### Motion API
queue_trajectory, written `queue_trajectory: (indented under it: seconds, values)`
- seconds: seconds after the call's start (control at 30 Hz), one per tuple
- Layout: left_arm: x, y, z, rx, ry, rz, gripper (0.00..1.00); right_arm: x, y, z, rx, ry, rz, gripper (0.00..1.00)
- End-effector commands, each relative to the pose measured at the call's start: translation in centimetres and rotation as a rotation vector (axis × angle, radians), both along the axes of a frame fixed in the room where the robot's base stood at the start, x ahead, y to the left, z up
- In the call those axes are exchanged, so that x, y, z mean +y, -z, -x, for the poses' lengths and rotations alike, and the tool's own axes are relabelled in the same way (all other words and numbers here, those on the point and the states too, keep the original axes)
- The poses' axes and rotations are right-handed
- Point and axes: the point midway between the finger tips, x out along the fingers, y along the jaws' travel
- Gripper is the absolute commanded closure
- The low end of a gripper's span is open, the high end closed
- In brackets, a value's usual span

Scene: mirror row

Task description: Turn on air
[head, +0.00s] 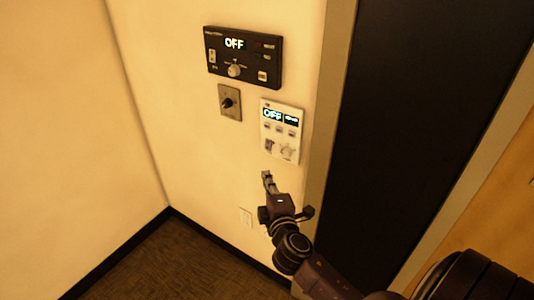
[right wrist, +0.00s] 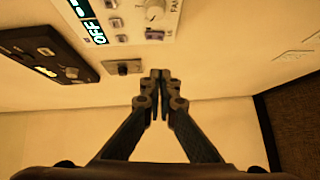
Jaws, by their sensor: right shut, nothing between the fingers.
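A white control panel (head: 281,131) on the cream wall has a lit display reading OFF, with small buttons and a knob below it. Above it to the left, a black control panel (head: 243,57) also shows OFF and has a light knob. A small grey plate (head: 229,103) with a black knob is between them. Labels are too small to read surely. My right gripper (head: 267,180) is shut and empty, just below the white panel in the picture. In the right wrist view its closed fingertips (right wrist: 161,75) appear apart from the white panel (right wrist: 128,18).
A dark door or panel (head: 420,100) with a tan frame (head: 333,100) stands right of the controls. A pale outlet plate (head: 246,216) is low on the wall. A wall corner lies to the left, with dark baseboard and brown carpet (head: 150,260) below.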

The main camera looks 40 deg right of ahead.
Motion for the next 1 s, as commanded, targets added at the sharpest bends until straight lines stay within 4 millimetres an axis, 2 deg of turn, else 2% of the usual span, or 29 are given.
queue_trajectory:
  seconds: [0.27, 0.37, 0.8, 1.0]
  values:
    - [0.0, -0.2, 0.1, 0.002, 0.001, -0.001, 0.6, -0.2, 0.1, -0.6, 0.0, -0.001, -0.001, 1.0]
    - [0.0, -0.5, 0.1, 0.002, 0.001, -0.001, 0.6, -0.7, 0.0, -1.7, 0.001, 0.0, 0.0, 1.0]
    - [0.0, -1.7, 0.2, 0.003, 0.002, 0.0, 0.6, -3.7, 0.8, -9.1, 0.002, 0.001, -0.002, 1.0]
    - [0.0, -2.3, 0.2, 0.003, 0.002, 0.0, 0.6, -6.3, 1.2, -10.3, 0.002, 0.001, -0.001, 1.0]
